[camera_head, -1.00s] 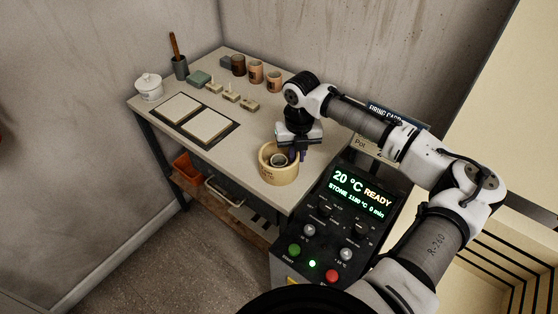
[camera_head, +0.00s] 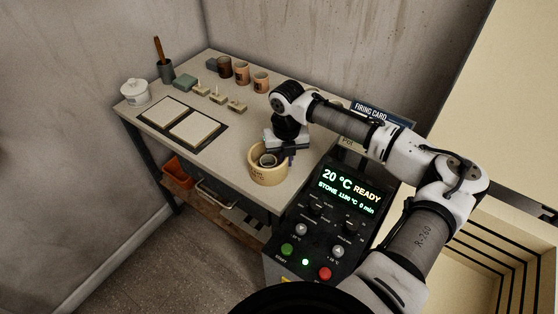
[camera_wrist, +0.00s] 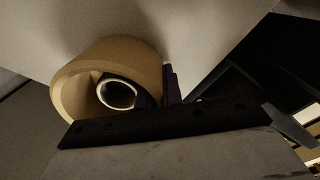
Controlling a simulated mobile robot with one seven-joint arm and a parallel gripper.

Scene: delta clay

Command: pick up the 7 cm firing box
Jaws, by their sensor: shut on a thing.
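The firing box is a round tan tub (camera_head: 268,178) with dark lettering on its front, at the front right of the worktable (camera_head: 230,172). It looks upright and seems to rest on the tabletop; I see no clear gap under it. A small grey-white round piece (camera_head: 268,160) sits inside it. My gripper (camera_head: 288,158) is over the box's right rear rim, its dark fingers shut on the wall. In the wrist view the tan box (camera_wrist: 125,55) shows its open mouth and the pale ring inside (camera_wrist: 117,93), with my fingers (camera_wrist: 160,95) at its wall.
A kiln control panel (camera_head: 335,205) reading 20 °C READY stands right of the table, close to the box. Two pale slabs (camera_head: 195,128), small cone pieces (camera_head: 218,97), several cups (camera_head: 242,73) and a lidded white jar (camera_head: 135,92) stand farther back. The tabletop left of the box is clear.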

